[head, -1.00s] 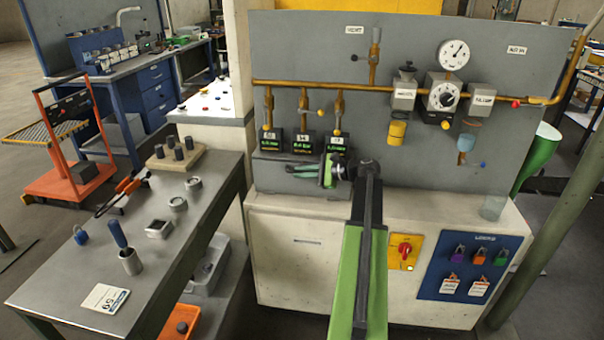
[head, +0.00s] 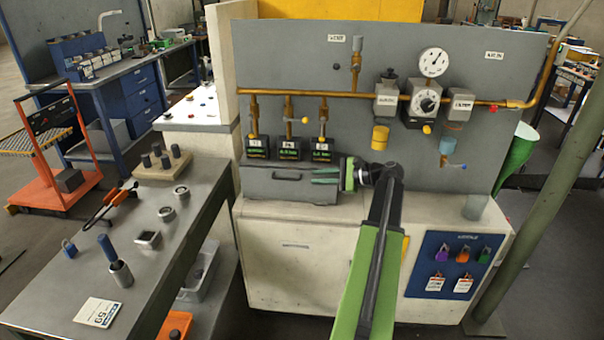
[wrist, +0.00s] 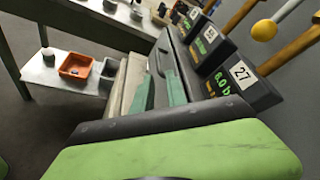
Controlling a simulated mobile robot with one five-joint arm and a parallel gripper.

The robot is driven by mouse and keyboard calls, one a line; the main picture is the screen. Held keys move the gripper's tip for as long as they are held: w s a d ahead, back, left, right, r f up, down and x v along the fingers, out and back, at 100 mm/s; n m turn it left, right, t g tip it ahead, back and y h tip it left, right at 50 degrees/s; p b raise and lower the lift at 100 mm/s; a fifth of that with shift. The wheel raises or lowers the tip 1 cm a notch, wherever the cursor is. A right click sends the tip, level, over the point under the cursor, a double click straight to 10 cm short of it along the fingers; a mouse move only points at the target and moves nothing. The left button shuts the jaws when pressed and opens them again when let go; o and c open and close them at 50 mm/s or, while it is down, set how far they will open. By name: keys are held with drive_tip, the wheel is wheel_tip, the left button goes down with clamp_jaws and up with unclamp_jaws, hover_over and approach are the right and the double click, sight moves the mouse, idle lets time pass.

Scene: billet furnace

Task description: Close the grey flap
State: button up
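The grey flap (head: 275,186) is the front of a low grey box on the pale cabinet, below three dark readouts. A dark bar handle (head: 287,176) runs along its upper part. I cannot tell whether it is fully closed. My gripper (head: 318,176) is in front of the flap's right end, its green fingers pointing left. In the wrist view my fingers (wrist: 160,88) are apart with nothing between them. The flap (wrist: 172,68) and its handle (wrist: 160,58) lie just beyond the fingertips there. Whether a finger touches the flap is unclear.
Three readouts (head: 288,149) stand above the flap under valves on a brass pipe (head: 300,93). A beaker (head: 475,207) stands at the cabinet's right end. A grey workbench (head: 175,235) with small parts is at left. A green post (head: 540,170) rises at right.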

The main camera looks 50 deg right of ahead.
drive_tip(key=p+v, duration=0.1)
drive_tip(key=v, duration=0.5)
drive_tip(key=shift+d, duration=0.1)
